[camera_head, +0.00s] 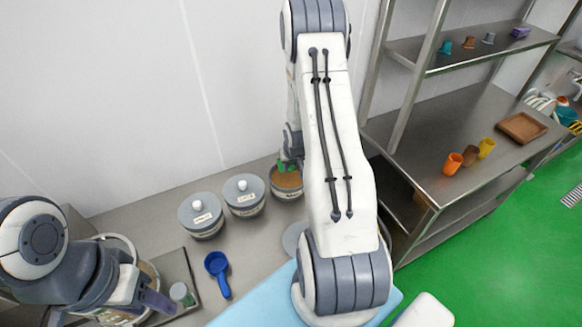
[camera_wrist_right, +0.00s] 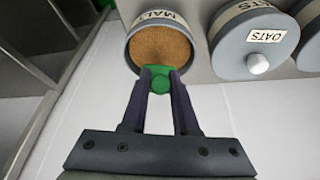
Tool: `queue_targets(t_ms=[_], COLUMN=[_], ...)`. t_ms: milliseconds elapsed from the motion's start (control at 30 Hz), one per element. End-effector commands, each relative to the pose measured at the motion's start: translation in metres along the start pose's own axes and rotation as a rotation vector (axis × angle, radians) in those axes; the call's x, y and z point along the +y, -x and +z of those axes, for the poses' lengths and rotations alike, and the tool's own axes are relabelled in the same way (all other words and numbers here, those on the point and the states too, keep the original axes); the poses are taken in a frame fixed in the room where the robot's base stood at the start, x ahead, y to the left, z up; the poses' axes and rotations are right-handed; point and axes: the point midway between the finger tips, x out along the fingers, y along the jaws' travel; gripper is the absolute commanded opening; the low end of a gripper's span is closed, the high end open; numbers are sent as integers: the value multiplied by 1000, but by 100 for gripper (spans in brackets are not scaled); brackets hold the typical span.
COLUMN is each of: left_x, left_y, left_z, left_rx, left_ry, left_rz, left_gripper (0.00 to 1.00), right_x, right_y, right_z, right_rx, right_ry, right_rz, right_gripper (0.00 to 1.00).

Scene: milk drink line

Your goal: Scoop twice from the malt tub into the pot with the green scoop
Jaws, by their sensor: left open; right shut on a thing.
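The open malt tub (camera_head: 288,194), filled with brown powder, stands at the back of the counter; its "MALT" label shows in the right wrist view (camera_wrist_right: 160,18). My right gripper (camera_wrist_right: 160,76) is shut on the green scoop (camera_wrist_right: 160,84), at the tub's rim. The scoop also shows in the head view (camera_head: 281,168), partly hidden by my arm; its bowl is not clearly visible. My left gripper (camera_head: 158,299) is open and empty at the lower left, beside a metal tray. I cannot clearly make out the pot; a round rim shows partly behind my left arm.
Two lidded tubs (camera_head: 201,216) (camera_head: 244,195) stand left of the malt tub; one reads "OATS". A blue scoop (camera_head: 217,272) lies in front. A grey disc (camera_head: 294,238) lies partly behind my right arm. A small jar (camera_head: 182,294) sits on the tray (camera_head: 183,268). Shelving stands right.

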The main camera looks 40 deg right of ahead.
Motion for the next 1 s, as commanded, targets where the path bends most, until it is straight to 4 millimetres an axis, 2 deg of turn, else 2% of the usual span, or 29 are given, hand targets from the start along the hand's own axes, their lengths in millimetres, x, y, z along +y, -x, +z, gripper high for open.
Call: queue_targets(t_ms=[100,1000], left_x=[-1,-6], left_y=[-14,-76], left_z=[1,4], left_rx=[0,0], left_ry=[1,9], left_rz=[0,0], left_gripper=[50,50], right_x=[0,0], right_y=[-2,17], right_z=[1,-7], right_rx=[31,317], right_ry=[-2,0], right_rz=[0,1], right_gripper=[0,0])
